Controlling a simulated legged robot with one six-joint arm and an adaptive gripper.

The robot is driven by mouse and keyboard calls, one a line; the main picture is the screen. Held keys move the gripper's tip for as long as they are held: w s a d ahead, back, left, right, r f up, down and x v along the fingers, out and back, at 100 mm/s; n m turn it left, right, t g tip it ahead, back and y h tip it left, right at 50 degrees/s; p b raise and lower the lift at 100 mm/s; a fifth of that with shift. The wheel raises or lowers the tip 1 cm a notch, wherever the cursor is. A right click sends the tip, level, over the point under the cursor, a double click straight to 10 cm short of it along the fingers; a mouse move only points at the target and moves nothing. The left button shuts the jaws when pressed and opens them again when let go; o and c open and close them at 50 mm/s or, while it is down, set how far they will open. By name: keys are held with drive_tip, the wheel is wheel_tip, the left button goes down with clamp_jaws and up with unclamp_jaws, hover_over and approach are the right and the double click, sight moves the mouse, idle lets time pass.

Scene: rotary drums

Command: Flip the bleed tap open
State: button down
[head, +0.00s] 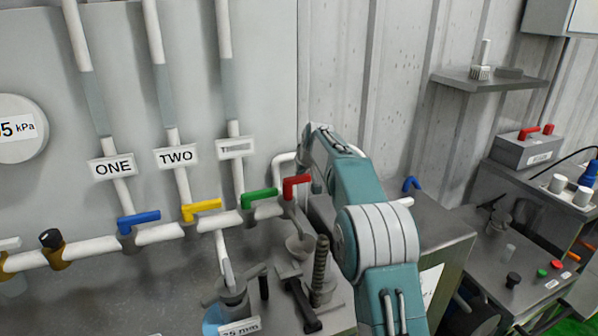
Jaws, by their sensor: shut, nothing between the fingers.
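A row of taps runs along a white horizontal pipe on the left wall, with blue (139,218), yellow (202,208), green (259,196) and red (297,186) lever handles. None carries a readable "bleed" label, so I cannot tell for sure which is the bleed tap. The red handle is at the right end of the row; its lever points roughly level to the right. My gripper (306,150) is at the far end of my teal arm, just above the red handle. It looks shut and empty; its fingertips are partly hidden, and I cannot tell whether it touches the handle.
A black-knobbed valve (51,240) is on the pipe at far left. A white pipe bend (284,160) is close beside my gripper. A steel cabinet (436,232) stands right of my arm.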

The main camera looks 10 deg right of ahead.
sight(304, 178)
drive_tip(key=shift+s+d+m+h, duration=0.1)
drive_tip(key=shift+s+m+h, duration=0.25)
drive_tip(key=shift+m, duration=0.25)
drive_tip(key=m+h, duration=0.1)
drive_tip(key=s+m, duration=0.1)
drive_tip(key=shift+d+m+h, duration=0.1)
drive_tip(key=shift+m+h, duration=0.2)
drive_tip(key=shift+h, duration=0.05)
drive_tip(key=m+h, duration=0.1)
drive_tip(key=s+m+h, duration=0.1)
drive_tip(key=m, duration=0.2)
drive_tip(key=shift+s+g+h, duration=0.3)
drive_tip(key=shift+g+h, duration=0.1)
drive_tip(key=m+g+h, duration=0.1)
drive_tip(key=m, duration=0.1)
drive_tip(key=s+m+h, duration=0.1)
drive_tip(key=m, duration=0.1)
drive_tip(key=s+a+m+g, duration=0.1)
drive_tip(key=shift+m+g+h, duration=0.3)
drive_tip(key=shift+m+h, duration=0.1)
drive_tip(key=shift+s+a, duration=0.15)
drive_tip(key=shift+s, duration=0.15)
drive_tip(key=shift+s+a, duration=0.25)
drive_tip(key=shift+a, duration=0.05)
drive_tip(key=shift+s+a+f, duration=0.1)
drive_tip(key=shift+s+a, duration=0.05)
drive_tip(key=shift+a, duration=0.1)
